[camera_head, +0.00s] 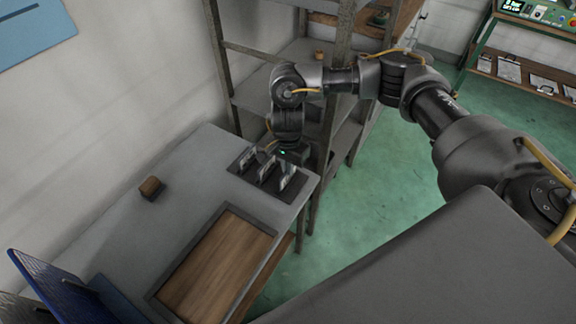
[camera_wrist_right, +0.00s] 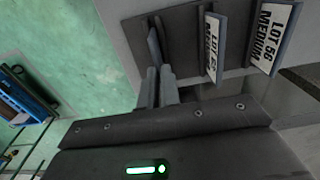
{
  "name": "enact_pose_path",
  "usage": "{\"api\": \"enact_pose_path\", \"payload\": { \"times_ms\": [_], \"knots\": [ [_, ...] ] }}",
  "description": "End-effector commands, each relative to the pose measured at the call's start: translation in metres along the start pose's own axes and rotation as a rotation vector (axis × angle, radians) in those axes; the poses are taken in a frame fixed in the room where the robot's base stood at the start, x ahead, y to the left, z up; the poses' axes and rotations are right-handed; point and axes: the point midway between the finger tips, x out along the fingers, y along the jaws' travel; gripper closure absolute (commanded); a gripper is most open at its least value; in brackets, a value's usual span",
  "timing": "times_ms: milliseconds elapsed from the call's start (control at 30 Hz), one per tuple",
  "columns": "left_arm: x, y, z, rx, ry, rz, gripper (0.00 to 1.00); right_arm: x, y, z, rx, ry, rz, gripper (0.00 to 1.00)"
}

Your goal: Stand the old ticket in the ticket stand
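The ticket stand (camera_head: 273,192) is a dark flat base at the far right end of the grey table; its base also shows in the right wrist view (camera_wrist_right: 183,42). Two panels stand in it, one labelled LOT 56 MEDIUM (camera_wrist_right: 272,32), the other (camera_wrist_right: 213,48) partly turned away. A third thin ticket (camera_wrist_right: 154,42) is seen almost edge-on at the stand's outer end. My right gripper (camera_wrist_right: 158,72) is shut on this ticket's near edge, above the stand. The ticket's lower edge is hard to see. My left gripper is out of view.
A brown block (camera_head: 151,188) sits on the table left of the stand. A wood-bottomed tray (camera_head: 218,268) lies in front. A blue panel (camera_head: 65,290) stands at the lower left. A metal shelf (camera_head: 330,110) rises close behind my right gripper.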

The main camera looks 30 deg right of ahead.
Motion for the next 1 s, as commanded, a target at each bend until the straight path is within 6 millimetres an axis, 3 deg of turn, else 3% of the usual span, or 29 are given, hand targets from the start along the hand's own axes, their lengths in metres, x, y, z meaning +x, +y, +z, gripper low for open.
{"api": "enact_pose_path", "payload": {
  "times_ms": [533,600,733,1000],
  "knots": [
    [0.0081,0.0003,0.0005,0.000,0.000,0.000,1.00,0.0059,0.0001,-0.0001,0.000,0.000,0.000,1.00],
    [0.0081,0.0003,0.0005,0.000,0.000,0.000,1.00,0.0059,0.0001,-0.0001,0.000,0.000,0.000,0.86],
    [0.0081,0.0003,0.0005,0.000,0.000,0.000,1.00,0.0060,0.0001,0.0000,0.000,0.000,0.000,0.70],
    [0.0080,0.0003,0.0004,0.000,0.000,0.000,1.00,0.0051,-0.0001,0.0000,0.000,0.000,0.000,0.70]
  ]
}}
